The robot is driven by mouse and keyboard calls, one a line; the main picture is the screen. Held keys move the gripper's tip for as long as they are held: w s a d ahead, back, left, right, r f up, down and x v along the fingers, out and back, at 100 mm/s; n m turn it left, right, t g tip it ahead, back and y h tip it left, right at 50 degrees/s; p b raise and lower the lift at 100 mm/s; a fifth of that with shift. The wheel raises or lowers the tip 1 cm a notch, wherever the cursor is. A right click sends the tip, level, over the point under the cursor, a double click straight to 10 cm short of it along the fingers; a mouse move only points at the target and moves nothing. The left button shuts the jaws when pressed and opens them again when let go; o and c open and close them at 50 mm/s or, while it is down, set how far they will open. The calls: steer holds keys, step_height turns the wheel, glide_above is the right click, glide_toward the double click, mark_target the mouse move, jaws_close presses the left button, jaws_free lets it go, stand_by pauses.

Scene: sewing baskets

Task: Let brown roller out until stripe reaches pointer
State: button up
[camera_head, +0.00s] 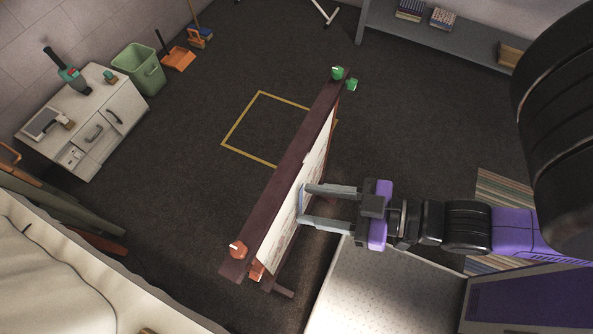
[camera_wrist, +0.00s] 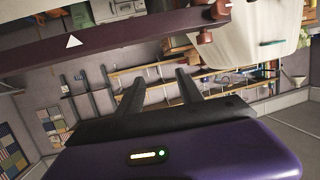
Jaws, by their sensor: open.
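A long dark maroon frame (camera_head: 290,165) runs diagonally through the head view. A pale cloth sheet (camera_head: 311,178) hangs along its right side. Orange-brown roller knobs (camera_head: 238,250) sit at the near end. Reddish-brown knobs also show in the wrist view (camera_wrist: 221,9). Green knobs (camera_head: 337,72) sit at the far end. A white triangular pointer (camera_wrist: 73,41) is on the maroon beam in the wrist view. My gripper (camera_head: 302,204) is open and empty, its fingertips close to the sheet; contact is unclear. A bluish line shows between the fingertips; I cannot tell if it is the stripe.
A light speckled surface (camera_head: 375,292) lies below my arm. A white cabinet (camera_head: 88,125), green bin (camera_head: 139,68) and orange dustpan (camera_head: 179,59) stand at the left. A grey shelf (camera_head: 455,38) is at the back right. Dark floor around the yellow outline (camera_head: 240,117) is clear.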

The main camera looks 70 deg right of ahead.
step_height(320, 180, up, 6)
steer(key=p, duration=0.7)
steer(key=shift+p, duration=0.4)
steer(key=s+a+f+m+h+b, duration=0.1)
steer(key=b, duration=0.2)
steer(key=f+h+b, duration=0.1)
steer(key=b, duration=0.2)
steer(key=shift+s+a+f+m, duration=0.15)
steer(key=shift+s+a+m, duration=0.25)
steer(key=shift+a, duration=0.1)
